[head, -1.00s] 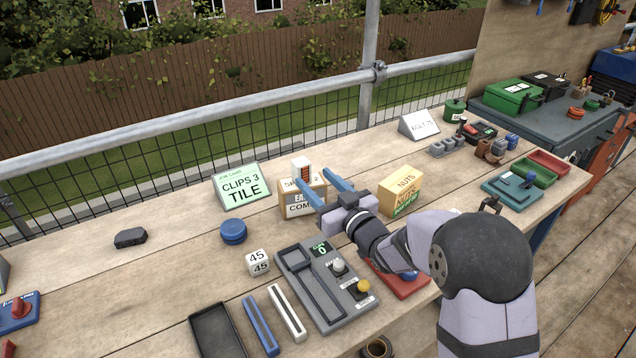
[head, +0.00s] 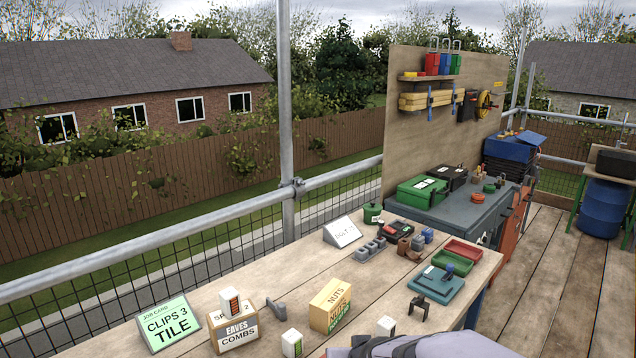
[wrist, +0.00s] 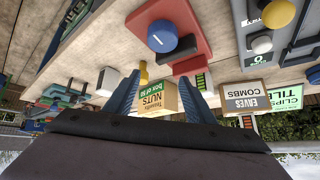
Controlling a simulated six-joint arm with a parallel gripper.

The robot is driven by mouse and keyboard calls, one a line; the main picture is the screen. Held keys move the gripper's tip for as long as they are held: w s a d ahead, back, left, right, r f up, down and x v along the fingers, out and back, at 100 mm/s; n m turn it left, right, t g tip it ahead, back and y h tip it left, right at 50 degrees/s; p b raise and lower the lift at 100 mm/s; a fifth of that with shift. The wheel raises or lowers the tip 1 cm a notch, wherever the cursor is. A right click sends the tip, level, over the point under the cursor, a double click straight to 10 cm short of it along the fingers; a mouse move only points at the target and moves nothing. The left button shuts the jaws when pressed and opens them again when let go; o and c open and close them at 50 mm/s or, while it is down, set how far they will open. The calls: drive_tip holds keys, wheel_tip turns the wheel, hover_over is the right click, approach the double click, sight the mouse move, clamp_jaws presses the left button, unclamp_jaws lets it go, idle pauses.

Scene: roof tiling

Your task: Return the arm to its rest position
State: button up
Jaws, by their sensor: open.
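My gripper (wrist: 158,80) shows in the wrist view with its two blue fingers spread apart and nothing held between them. The tan nuts box (wrist: 158,98) appears beyond the gap between the fingers, apart from them. In the head view only a lilac part of my arm shows at the bottom edge, right of centre. The fingers are out of that view. The nuts box (head: 330,306) stands upright on the wooden bench (head: 385,280) in the head view.
The eaves combs box (head: 233,328) and green job card (head: 168,324) stand at the left. Small white blocks (head: 292,343) stand near the nuts box. A teal case (head: 436,289) and red tray (head: 464,252) lie farther right. The wrist view shows a red base with a blue knob (wrist: 163,36).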

drive_tip(key=s+d+g, duration=0.1)
drive_tip(key=s, duration=0.1)
drive_tip(key=s+d+m, duration=0.1)
drive_tip(key=s, duration=0.2)
drive_tip(key=s+d+f+g+h, duration=0.1)
drive_tip(key=s, duration=0.2)
drive_tip(key=shift+d+f+m+g, duration=0.1)
drive_tip(key=shift+d+m+g, duration=0.2)
drive_tip(key=shift+d, duration=0.1)
drive_tip(key=s+d+f+n+g+b, duration=0.1)
drive_tip(key=s+d+f+g+b, duration=0.15)
drive_tip(key=s+f, duration=0.4)
drive_tip(key=s+d+f+g+b, duration=0.2)
drive_tip(key=s+f+g+b, duration=0.15)
drive_tip(key=s, duration=0.55)
wheel_tip(320, 180, up, 13)
drive_tip(key=p, duration=1.2)
drive_tip(key=shift+s+t+p, duration=0.3)
drive_tip(key=shift+t+p, duration=0.1)
